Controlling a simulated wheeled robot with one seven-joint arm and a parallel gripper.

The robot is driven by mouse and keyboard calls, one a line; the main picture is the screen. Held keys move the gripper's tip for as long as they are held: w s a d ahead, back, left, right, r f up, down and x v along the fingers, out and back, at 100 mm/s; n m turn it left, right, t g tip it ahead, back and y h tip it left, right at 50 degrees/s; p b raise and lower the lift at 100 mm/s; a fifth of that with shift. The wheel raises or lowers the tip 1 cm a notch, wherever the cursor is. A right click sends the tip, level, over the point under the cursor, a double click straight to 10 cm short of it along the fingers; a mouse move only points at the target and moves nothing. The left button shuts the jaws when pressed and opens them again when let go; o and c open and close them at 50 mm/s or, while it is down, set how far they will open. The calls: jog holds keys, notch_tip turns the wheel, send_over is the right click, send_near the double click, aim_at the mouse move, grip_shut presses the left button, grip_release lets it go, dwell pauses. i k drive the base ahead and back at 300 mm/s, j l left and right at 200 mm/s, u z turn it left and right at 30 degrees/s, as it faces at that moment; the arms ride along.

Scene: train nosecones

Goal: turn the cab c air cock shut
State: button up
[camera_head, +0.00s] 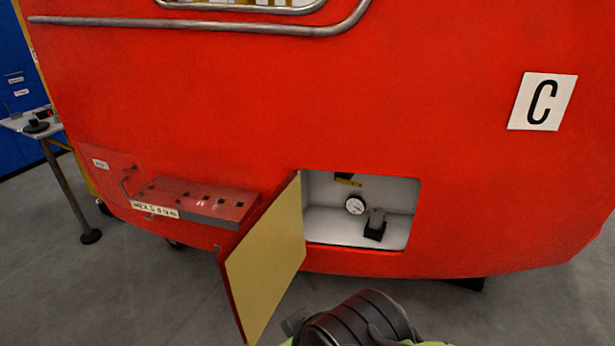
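The red cab (400,90) carries a white plate with a black letter C (542,101). Low on its front is an open white-lined recess (398,192), with its door (265,262) swung out to the left, yellowish inner face showing. Inside, a dark block with a grey upright handle (376,217) stands on the floor at the right; it looks like the air cock, but its exact setting is too small to tell. A round white gauge (355,206) is just left of it. My arm's dark rounded part shows at the bottom, below the recess; my gripper's fingers are not visible.
A red ledge with several small dark slots (200,203) juts out left of the door. The open door stands out at the recess's left side. A small table (30,122) and blue cabinets (14,75) are at far left. The grey floor (120,280) is clear at lower left.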

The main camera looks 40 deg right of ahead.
aim_at(340, 177)
jog(key=z, duration=1.4)
